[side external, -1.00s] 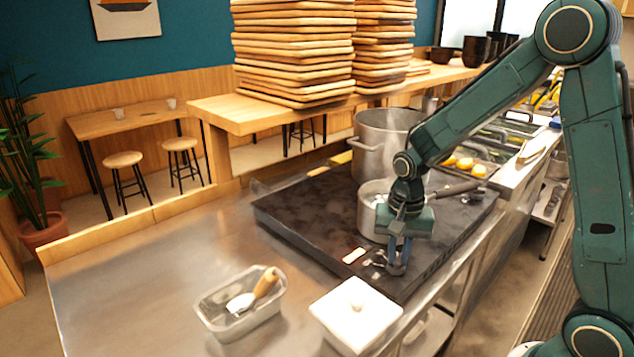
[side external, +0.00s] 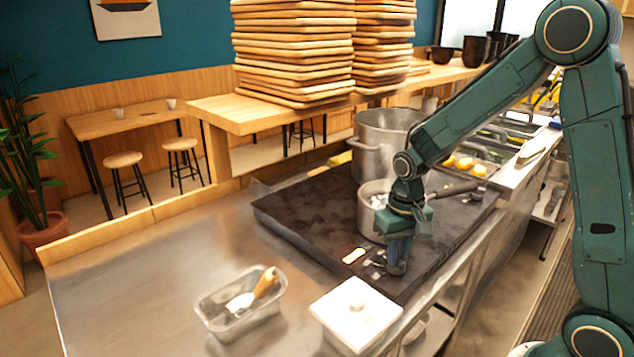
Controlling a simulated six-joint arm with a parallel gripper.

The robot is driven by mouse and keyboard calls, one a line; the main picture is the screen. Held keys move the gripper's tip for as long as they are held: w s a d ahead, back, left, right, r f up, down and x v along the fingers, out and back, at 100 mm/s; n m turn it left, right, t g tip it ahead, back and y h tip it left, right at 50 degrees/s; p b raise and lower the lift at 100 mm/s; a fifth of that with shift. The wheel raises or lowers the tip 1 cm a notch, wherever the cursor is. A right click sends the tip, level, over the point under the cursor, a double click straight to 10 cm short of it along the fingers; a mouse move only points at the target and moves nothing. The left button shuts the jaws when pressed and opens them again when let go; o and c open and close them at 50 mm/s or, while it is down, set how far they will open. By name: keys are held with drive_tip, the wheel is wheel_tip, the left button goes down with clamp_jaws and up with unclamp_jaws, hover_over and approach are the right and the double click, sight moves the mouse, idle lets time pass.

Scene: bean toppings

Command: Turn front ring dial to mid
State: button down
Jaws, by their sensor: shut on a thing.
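The dark cooktop (side external: 315,215) lies on the steel counter. Small control dials (side external: 378,262) sit near its front corner, beside a small pale panel (side external: 354,256). My gripper (side external: 397,268) points down at this corner and is shut on a dial, which its fingers mostly hide. I cannot read the dial's angle. A small saucepan (side external: 371,215) with pale pieces inside stands on the cooktop just behind my gripper.
A tall steel pot (side external: 375,150) stands at the cooktop's back. A white lidded box (side external: 355,312) and a metal tub (side external: 240,312) with a wooden-handled scoop (side external: 264,283) stand in front. The counter's left part is clear.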

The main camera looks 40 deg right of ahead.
sight(400, 261)
drive_tip(key=c, duration=1.4)
unclamp_jaws()
drive_tip(key=shift+r, duration=0.15)
wheel_tip(400, 261, up, 14)
drive_tip(key=shift+f, duration=0.25)
drive_tip(key=s+a+r+n+t, duration=0.2)
drive_tip(key=s, duration=0.6)
drive_tip(key=s+a+r+n+t, duration=0.2)
drive_tip(key=s+a+t, duration=0.1)
drive_tip(key=s, duration=0.6)
drive_tip(key=shift+a+r+t, duration=0.15)
drive_tip(key=shift+r+t, duration=0.15)
